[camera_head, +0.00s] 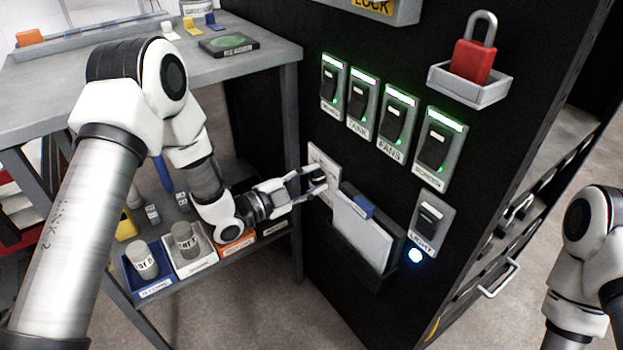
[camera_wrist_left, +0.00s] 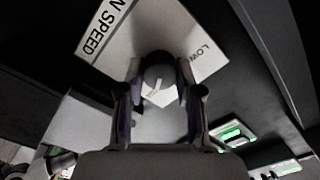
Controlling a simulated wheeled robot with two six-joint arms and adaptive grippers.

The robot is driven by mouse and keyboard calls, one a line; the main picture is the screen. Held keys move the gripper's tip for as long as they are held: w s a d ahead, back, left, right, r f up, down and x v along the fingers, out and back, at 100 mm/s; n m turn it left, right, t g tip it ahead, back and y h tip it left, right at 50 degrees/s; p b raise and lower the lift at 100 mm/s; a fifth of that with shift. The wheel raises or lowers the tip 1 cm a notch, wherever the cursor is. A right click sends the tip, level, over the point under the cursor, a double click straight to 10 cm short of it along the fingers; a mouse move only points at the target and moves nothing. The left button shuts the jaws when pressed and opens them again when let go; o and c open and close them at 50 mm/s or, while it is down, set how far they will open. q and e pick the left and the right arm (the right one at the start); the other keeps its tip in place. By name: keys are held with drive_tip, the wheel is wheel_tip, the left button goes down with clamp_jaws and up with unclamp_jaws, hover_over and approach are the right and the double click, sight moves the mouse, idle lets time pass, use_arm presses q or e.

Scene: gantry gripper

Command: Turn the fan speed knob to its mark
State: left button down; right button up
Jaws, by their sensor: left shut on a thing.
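The fan speed knob (camera_wrist_left: 158,70) is a dark round knob with a pale line on it, in the left wrist view. It sits on a light plate (camera_wrist_left: 120,45) whose visible lettering reads "N SPEED" and "LOW". The plate (camera_head: 323,160) also shows in the head view, on the dark cabinet face. My left gripper (camera_head: 319,180) reaches it from the left and is shut on the knob. In the left wrist view its two fingers (camera_wrist_left: 157,94) stand on either side of the knob. I cannot tell exactly how the line stands against any mark. My right gripper is out of view.
A holder with papers (camera_head: 362,235) hangs just right of and below the plate. Rocker switches with green lights (camera_head: 397,122) line the panel above. A red padlock (camera_head: 472,62) sits in a tray. A grey bench (camera_head: 255,55) with a lower shelf stands left.

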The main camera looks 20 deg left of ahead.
sight(327, 136)
use_arm(q)
drive_tip(key=c, duration=0.8)
unclamp_jaws()
drive_tip(key=shift+o, duration=0.2)
wheel_tip(327, 136, up, 10)
